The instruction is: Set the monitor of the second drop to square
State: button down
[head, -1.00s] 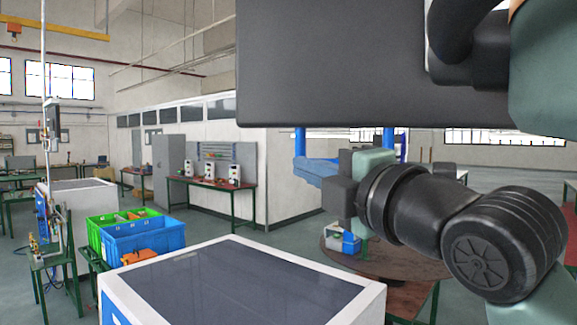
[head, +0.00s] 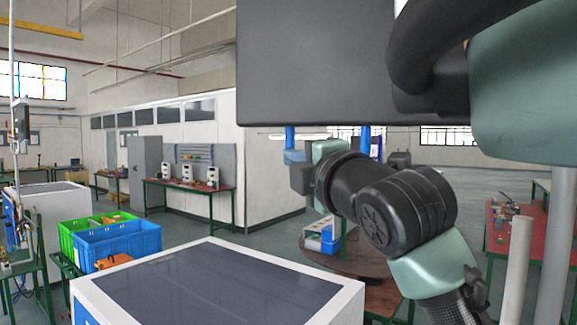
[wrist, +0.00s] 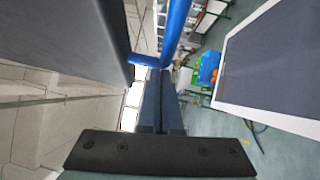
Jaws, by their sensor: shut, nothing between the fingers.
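A large dark grey panel (head: 310,60) fills the upper middle of the head view. I cannot tell whether it is the task's monitor, and no switch or square marking shows on it. A grey surface (wrist: 50,60) fills the upper left of the wrist view. A small dark screen (head: 21,120) is on a pole at the far left; its face is too small to read. My gripper (wrist: 160,76) is shut and empty, pointing toward blue tubes (wrist: 177,30).
A white-framed cabinet with a dark top (head: 215,285) stands in front, below my arm. Blue (head: 118,240) and green (head: 72,236) crates are at left. A round brown table (head: 350,262) stands behind my arm. A red-topped bench (head: 515,225) is at right, with open floor beyond.

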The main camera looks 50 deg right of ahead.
jog(key=w+d+m+g+h+p, duration=0.1)
jog(key=d+m+g+h, duration=0.3)
jog(key=d, duration=0.6)
jog(key=shift+w+d+h, duration=0.35)
jog(key=shift+w+h, duration=0.35)
jog(key=shift+r, duration=0.1)
